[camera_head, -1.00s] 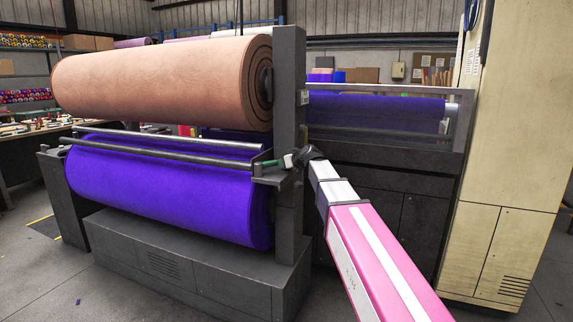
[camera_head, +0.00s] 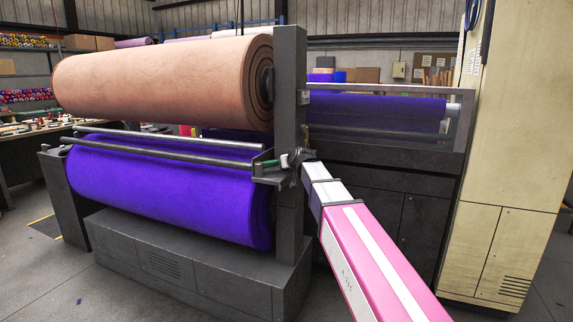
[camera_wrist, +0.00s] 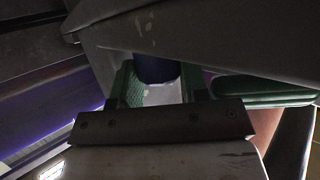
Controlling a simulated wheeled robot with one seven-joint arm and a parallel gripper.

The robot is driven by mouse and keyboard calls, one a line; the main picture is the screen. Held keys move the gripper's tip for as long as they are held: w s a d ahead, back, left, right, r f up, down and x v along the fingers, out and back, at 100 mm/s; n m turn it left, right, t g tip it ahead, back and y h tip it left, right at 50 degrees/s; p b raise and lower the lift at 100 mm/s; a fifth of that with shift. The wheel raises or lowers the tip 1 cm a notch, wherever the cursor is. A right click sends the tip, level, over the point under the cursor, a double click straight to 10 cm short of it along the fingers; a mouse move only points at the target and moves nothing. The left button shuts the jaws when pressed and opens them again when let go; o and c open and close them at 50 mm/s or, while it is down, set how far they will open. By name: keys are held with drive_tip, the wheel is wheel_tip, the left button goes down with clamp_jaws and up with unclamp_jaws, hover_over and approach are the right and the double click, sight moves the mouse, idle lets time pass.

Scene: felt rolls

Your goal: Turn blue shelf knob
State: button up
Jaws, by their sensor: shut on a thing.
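The blue knob (camera_wrist: 155,68) shows in the wrist view as a dark blue rounded piece between my gripper's two green-padded fingers, under a grey metal part. My gripper (camera_wrist: 155,86) is shut on it. Its far end is hidden by the metal above. In the head view my gripper (camera_head: 270,163) is small beside the bracket at the right end of the lower roll, in front of the dark upright post. The knob itself cannot be made out there.
A big salmon felt roll (camera_head: 165,82) sits above a violet roll (camera_head: 165,190) on the dark frame. Metal bars (camera_head: 170,155) run just left of my gripper. The post (camera_head: 290,90) stands close behind it. A cream cabinet (camera_head: 505,150) stands at right.

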drive_tip(key=o, duration=0.7)
drive_tip(key=shift+c, duration=0.2)
drive_tip(key=shift+s, duration=0.1)
drive_tip(key=v, duration=1)
drive_tip(key=shift+s+d+r, duration=0.2)
drive_tip(key=shift+s, duration=0.1)
drive_tip(key=s+d+f+m+g+h, duration=0.1)
drive_tip(key=s+d+f+g, duration=0.3)
drive_tip(key=f, duration=0.7)
drive_tip(key=s+d+f+m+g+h, duration=0.15)
drive_tip(key=s+d+f, duration=0.35)
drive_tip(key=f, duration=0.6)
drive_tip(key=s+d+f+m+g+h, duration=0.1)
drive_tip(key=s+d+f+g+h, duration=0.25)
drive_tip(key=f, duration=0.65)
drive_tip(key=s+d+f+m+g, duration=0.1)
drive_tip(key=s+d+f+g, duration=0.2)
drive_tip(key=s+d+f, duration=0.4)
drive_tip(key=s+f, duration=0.3)
drive_tip(key=s, duration=0.2)
